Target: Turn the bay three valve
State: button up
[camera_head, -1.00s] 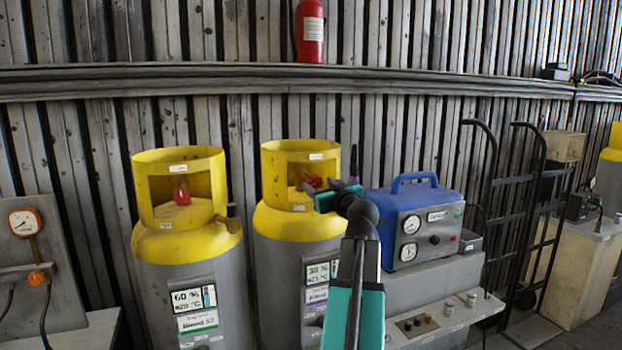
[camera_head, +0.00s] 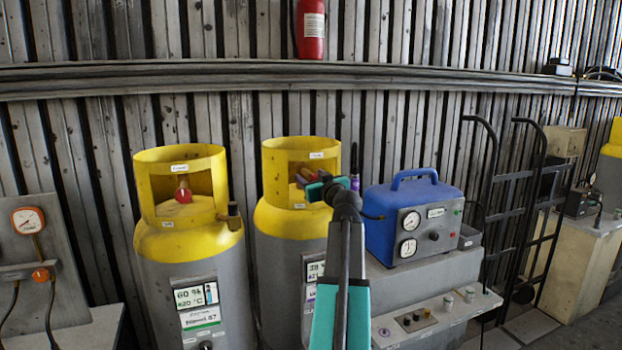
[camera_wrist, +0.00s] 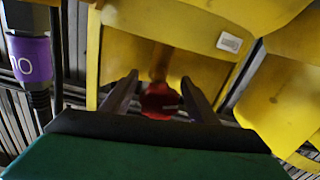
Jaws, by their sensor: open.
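Two grey cylinders with yellow collars stand side by side: a left cylinder (camera_head: 188,270) and a right cylinder (camera_head: 292,258). The left one has a red valve knob (camera_head: 183,193) inside its collar. My gripper (camera_head: 305,178) reaches from the right into the collar opening of the right cylinder. In the wrist view my gripper (camera_wrist: 158,98) is open, with one dark finger on each side of a red valve knob (camera_wrist: 160,101). The knob sits below a brownish stem. I cannot tell whether the fingers touch it. The collar labels are too small to read.
A blue case with gauges (camera_head: 412,218) stands on a grey bench (camera_head: 440,270) right of the cylinders. Black hand trucks (camera_head: 505,215) stand farther right. A gauge panel (camera_head: 35,245) is at the left. A purple-banded object (camera_wrist: 32,60) is close beside the collar.

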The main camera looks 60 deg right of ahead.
jog(key=c, duration=1)
jog(key=shift+a+f, duration=0.1)
jog(key=shift+a, duration=0.15)
jog(key=shift+c, duration=0.2)
jog(key=shift+d, duration=0.2)
